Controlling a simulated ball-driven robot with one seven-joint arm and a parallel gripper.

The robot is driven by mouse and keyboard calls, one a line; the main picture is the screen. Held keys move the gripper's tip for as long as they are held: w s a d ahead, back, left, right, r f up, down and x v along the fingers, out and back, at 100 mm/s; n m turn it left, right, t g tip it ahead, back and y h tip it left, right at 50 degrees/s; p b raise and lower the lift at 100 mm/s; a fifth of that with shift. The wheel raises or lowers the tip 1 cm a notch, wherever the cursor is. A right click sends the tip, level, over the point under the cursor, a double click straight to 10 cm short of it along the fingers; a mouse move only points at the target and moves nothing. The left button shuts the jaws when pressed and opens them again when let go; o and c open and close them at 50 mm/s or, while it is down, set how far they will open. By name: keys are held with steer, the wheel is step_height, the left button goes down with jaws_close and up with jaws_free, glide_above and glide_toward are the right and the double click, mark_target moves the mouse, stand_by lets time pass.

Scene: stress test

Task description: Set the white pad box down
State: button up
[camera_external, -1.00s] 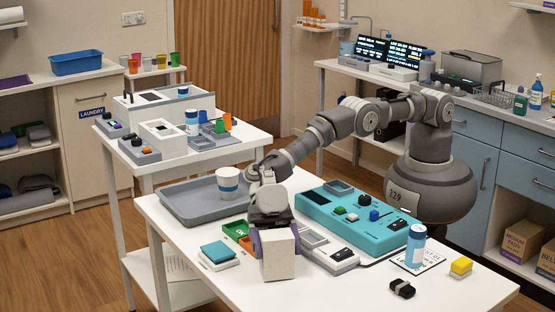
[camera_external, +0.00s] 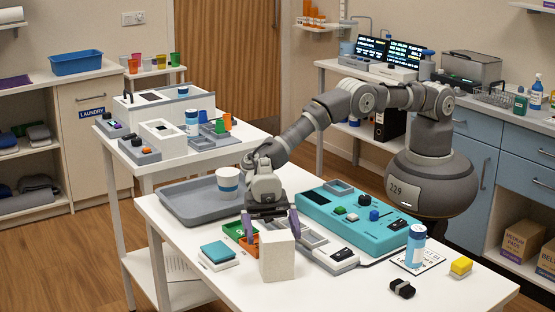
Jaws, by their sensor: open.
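The white pad box (camera_external: 277,257) stands upright on the white table near its front edge. My gripper (camera_external: 271,228) is open just behind and above the box, with its purple fingers spread apart. One finger shows to the left of the box's top and the other to its right. The box looks free of the fingers, and its top face is partly visible. The far side of the box is hidden.
Behind the box are green and orange trays (camera_external: 240,236) and a teal device (camera_external: 352,212). A teal-topped pad (camera_external: 217,252) lies left. A grey tray (camera_external: 190,205) holds a cup (camera_external: 228,183).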

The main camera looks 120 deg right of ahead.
steer(key=p+v, duration=0.2)
steer(key=v, duration=0.5)
steer(key=shift+d, duration=0.35)
steer(key=shift+s+r, duration=0.1)
steer(key=shift+s, duration=0.05)
